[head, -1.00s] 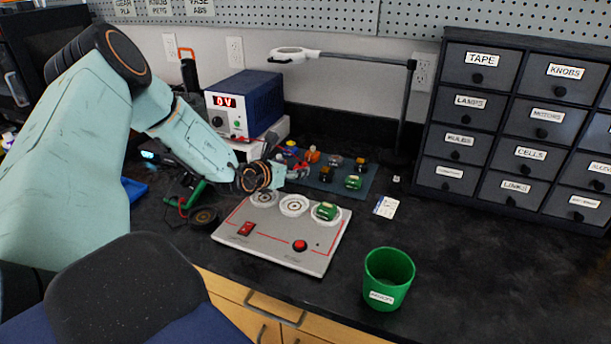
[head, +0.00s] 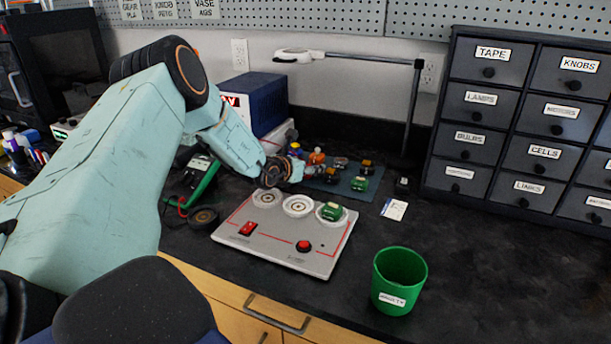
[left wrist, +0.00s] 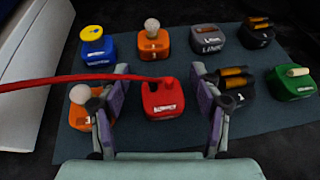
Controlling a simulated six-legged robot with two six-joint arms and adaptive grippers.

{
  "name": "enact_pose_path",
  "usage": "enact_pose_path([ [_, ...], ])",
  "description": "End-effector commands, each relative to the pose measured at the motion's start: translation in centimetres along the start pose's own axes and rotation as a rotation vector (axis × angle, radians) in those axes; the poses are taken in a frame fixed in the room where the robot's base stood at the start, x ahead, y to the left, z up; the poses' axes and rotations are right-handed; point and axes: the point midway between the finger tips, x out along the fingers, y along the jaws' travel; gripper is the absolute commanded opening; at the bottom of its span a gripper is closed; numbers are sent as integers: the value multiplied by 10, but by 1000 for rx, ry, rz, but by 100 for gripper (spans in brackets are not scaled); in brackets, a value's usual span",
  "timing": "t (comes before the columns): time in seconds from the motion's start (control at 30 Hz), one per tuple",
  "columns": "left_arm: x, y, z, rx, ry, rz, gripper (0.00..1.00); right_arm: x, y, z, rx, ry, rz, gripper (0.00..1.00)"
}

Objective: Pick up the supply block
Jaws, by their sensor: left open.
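My left gripper (head: 312,172) reaches over the blue-grey mat (head: 347,187) at the back of the bench in the head view. In the left wrist view its two fingers (left wrist: 160,78) are open, one on each side of a red block (left wrist: 163,104). The red block has a pale label too blurred to read surely; it may be the supply block. A red cable (left wrist: 50,80) runs in from the left, across the left finger, to the red block's top. Contact between fingers and block cannot be told. My right gripper is not in view.
Close around stand an orange bulb block (left wrist: 80,118), a black block (left wrist: 232,97), a green block (left wrist: 290,86) and several more behind. A white panel with three round sockets (head: 285,245) lies in front. A green cup (head: 400,280) stands front right; the bench right of it is clear.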

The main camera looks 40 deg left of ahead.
Motion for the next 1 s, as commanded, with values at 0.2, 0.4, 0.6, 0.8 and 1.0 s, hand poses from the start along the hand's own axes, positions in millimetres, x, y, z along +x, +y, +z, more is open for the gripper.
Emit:
enact_pose_path([
  [0.2, 0, 0, 1, 1, 0, 0, 58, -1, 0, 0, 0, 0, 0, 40],
  [0.4, 0, 0, 1, 1, 0, 0, 41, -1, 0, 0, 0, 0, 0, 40],
  [0.6, 0, 0, 0, 1, 0, 0, 24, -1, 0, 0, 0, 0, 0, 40],
  [0.8, 0, 0, 1, 1, 0, 0, 8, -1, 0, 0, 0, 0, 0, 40],
  [1.0, 0, 0, 1, 1, -1, 0, 7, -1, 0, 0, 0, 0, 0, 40],
])
